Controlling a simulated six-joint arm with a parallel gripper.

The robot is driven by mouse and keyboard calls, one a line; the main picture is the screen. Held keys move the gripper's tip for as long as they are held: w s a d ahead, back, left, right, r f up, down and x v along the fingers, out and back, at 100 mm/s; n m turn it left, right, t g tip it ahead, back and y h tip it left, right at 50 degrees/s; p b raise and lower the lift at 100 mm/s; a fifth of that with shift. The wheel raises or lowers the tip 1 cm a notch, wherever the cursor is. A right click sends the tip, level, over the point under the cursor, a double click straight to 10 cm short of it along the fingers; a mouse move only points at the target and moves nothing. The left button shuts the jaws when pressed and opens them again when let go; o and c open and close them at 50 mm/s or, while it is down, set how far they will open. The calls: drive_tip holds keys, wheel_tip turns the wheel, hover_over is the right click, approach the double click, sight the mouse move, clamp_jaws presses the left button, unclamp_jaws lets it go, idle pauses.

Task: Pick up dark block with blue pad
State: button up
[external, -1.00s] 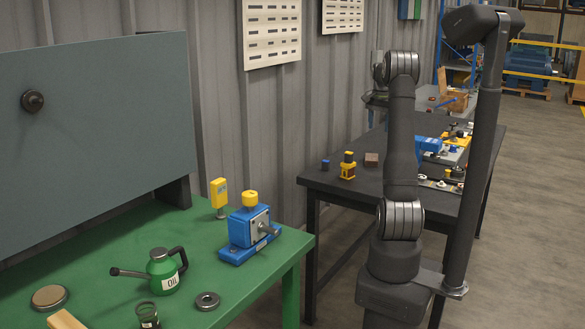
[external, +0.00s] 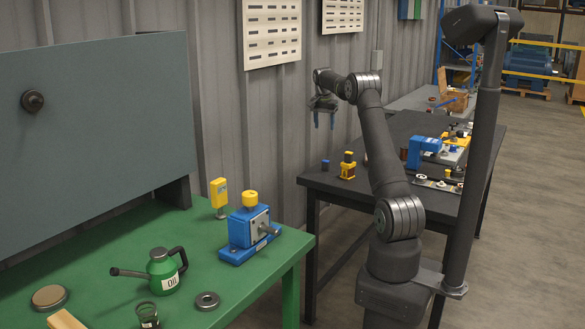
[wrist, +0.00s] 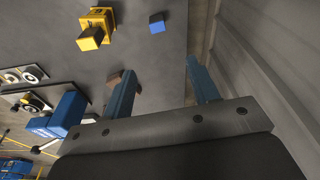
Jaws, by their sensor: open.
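The dark block with the blue pad (external: 325,165) stands near the left edge of the dark table. In the wrist view its blue top (wrist: 157,27) shows at the top, beyond my fingertips. My gripper (external: 325,122) is open and empty, with its fingers pointing down, above the table's far left side and apart from the block.
A yellow and black piece (external: 348,167) stands just right of the block. A brown block (wrist: 114,77) is partly behind one finger. A blue machine (external: 424,147) stands farther right. The corrugated wall (external: 285,120) runs close behind the table.

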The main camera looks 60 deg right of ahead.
sight(326, 161)
drive_tip(key=f, duration=0.4)
drive_tip(key=d+f, duration=0.1)
drive_tip(key=f, duration=0.9)
drive_tip(key=shift+w+d, duration=0.1)
drive_tip(key=shift+d, duration=0.25)
drive_tip(key=f, duration=0.5)
drive_tip(key=shift+d+f, duration=0.15)
drive_tip(key=shift+d, duration=0.1)
drive_tip(key=c, duration=1.1)
